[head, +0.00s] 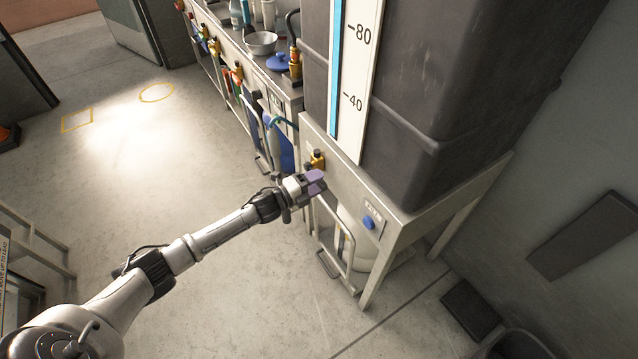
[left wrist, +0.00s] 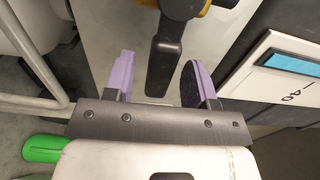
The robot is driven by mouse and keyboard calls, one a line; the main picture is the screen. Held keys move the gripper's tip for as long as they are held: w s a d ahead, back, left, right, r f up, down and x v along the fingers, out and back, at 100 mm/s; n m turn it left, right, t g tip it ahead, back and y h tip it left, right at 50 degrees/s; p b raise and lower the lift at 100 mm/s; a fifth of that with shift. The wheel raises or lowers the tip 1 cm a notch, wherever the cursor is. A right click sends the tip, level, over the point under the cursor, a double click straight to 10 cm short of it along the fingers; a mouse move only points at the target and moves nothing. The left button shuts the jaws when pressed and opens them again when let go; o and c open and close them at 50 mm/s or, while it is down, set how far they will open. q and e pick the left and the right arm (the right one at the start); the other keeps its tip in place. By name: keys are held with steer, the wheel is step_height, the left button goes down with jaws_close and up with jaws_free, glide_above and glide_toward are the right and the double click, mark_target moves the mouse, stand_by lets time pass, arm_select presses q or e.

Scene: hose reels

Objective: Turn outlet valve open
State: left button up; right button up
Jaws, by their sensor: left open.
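The outlet valve (head: 318,158) is a small yellow fitting with dark parts on the front of the tank stand. In the left wrist view its black lever (left wrist: 164,62) hangs from a yellow body at the top edge. My left gripper (head: 314,183) is just in front of and below the valve in the head view. It also shows in the left wrist view (left wrist: 160,80), where its purple fingers are open, one on each side of the lever. Gaps show between the lever and both fingers. My right gripper is not in view.
A large dark tank (head: 455,90) with a level scale (head: 355,80) stands on the metal stand (head: 405,212). A blue knob (head: 368,222) is right of the valve. A metal bar frame (head: 335,255) sits below. A bench with a bowl (head: 261,42) is behind.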

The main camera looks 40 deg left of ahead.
arm_select(q)
steer(key=shift+w+d, duration=0.2)
steer(key=shift+w, duration=0.35)
steer(key=shift+c, duration=0.4)
jaws_close()
